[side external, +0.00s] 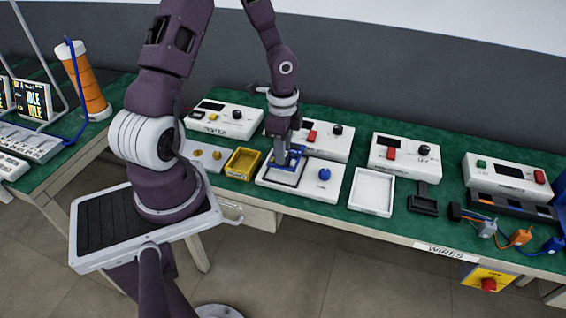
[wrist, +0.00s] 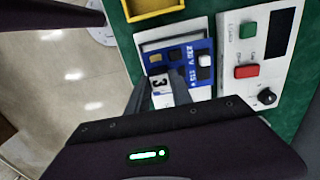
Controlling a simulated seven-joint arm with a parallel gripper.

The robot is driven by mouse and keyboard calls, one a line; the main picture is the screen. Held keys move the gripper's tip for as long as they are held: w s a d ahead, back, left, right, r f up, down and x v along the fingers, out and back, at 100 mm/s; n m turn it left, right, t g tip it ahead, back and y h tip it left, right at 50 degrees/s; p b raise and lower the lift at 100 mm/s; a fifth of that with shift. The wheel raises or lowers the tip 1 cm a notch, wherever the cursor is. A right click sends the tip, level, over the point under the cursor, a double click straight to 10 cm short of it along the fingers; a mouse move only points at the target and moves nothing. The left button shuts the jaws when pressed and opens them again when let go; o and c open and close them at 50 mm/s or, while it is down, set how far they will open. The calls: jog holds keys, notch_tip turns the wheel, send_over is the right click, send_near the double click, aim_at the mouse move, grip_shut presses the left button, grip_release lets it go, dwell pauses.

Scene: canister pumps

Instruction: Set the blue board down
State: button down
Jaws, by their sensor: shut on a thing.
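The blue board (wrist: 192,60) shows in the wrist view with a white switch, small dark parts and a label marked 3. In the side external view the blue board (side external: 291,158) is at the left part of a white panel (side external: 318,184), over a dark-framed recess. My gripper (side external: 281,152) is shut on the board from above. In the wrist view its fingers (wrist: 160,88) reach the board's near edge. The fingers hide part of the board, and I cannot tell whether its underside touches the panel.
A yellow tray (side external: 242,164) stands left of the panel and a white tray (side external: 372,192) right of it. White control boxes (side external: 405,156) line the back of the green bench. A black holder (side external: 423,203) and coloured wire plugs (side external: 520,237) lie to the right.

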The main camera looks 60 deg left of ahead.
notch_tip(320, 180, up, 5)
jog(key=shift+r, duration=0.15)
jog(key=shift+w+d, duration=0.15)
jog(key=shift+w, duration=0.2)
jog(key=w+d+f, duration=0.1)
jog(key=w+d, duration=1.5)
jog(key=f, duration=0.6)
jog(key=d+f, duration=0.1)
jog(key=f, duration=0.3)
jog(key=shift+w, duration=0.25)
jog(key=shift+f, duration=0.1)
jog(key=shift+f, duration=0.1)
jog(key=c, duration=1.1)
grip_release()
jog(key=shift+c, duration=0.2)
